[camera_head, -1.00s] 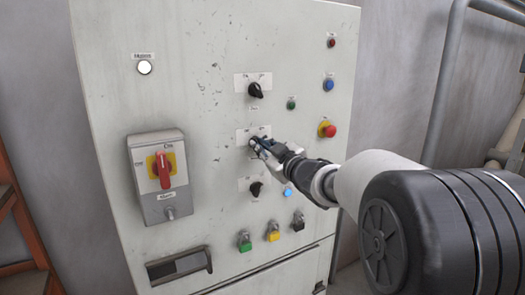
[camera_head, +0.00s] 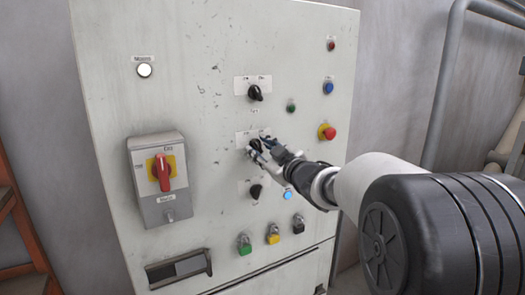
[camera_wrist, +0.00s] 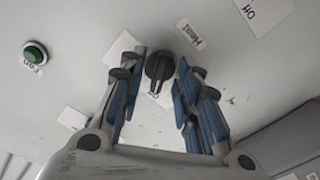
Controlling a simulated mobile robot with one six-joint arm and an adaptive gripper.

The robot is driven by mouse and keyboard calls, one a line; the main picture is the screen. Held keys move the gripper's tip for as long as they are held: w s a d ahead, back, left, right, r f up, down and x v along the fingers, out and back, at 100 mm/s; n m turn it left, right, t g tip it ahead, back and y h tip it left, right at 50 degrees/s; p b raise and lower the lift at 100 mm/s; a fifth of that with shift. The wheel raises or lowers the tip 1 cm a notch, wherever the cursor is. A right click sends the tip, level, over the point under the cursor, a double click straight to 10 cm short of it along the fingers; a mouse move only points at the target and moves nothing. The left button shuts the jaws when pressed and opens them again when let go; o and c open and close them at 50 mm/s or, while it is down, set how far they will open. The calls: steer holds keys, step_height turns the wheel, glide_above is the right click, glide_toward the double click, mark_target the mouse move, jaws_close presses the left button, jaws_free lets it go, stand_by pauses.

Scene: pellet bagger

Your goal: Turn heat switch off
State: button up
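A black rotary switch (camera_head: 255,146) sits on the grey cabinet front, in the middle of a column of three; my gripper partly hides it. The wrist view shows the black knob (camera_wrist: 159,67) with a pale mark on its lower end. A small label beside it seems to read "Heat", though blurred. My gripper (camera_head: 266,150) is at this switch. In the wrist view my gripper (camera_wrist: 160,75) has its blue-padded fingers apart, one on each side of the knob, with visible gaps. An "Off" label (camera_wrist: 262,8) shows at the upper right.
Similar black switches sit above (camera_head: 255,92) and below (camera_head: 256,191). A red emergency button (camera_head: 327,131) and a lit blue button (camera_head: 288,194) are close to my arm. A red main switch (camera_head: 161,172) juts out on the left.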

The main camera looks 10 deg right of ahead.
steer(key=v, duration=1.2)
steer(key=shift+r, duration=0.1)
steer(key=s+d+f+m+g+h, duration=0.2)
steer(key=s+f+m+g+h, duration=0.15)
steer(key=s, duration=0.35)
steer(key=s+d+f+m+g+h, duration=0.2)
steer(key=s+f+m+h, duration=0.25)
steer(key=s, duration=0.35)
steer(key=s+a+f+g, duration=0.2)
steer(key=s+f, duration=0.1)
steer(key=s, duration=0.3)
steer(key=s+a+f+m+g+y, duration=0.1)
steer(key=s+a+f+g, duration=0.1)
steer(key=s, duration=0.5)
steer(key=s+a+f+g+y, duration=0.1)
steer(key=s+a+f+g, duration=0.2)
steer(key=s, duration=0.4)
step_height(320, 180, down, 2)
steer(key=shift+a+f+m, duration=0.1)
steer(key=shift+a+m, duration=0.3)
steer(key=shift+a, duration=0.1)
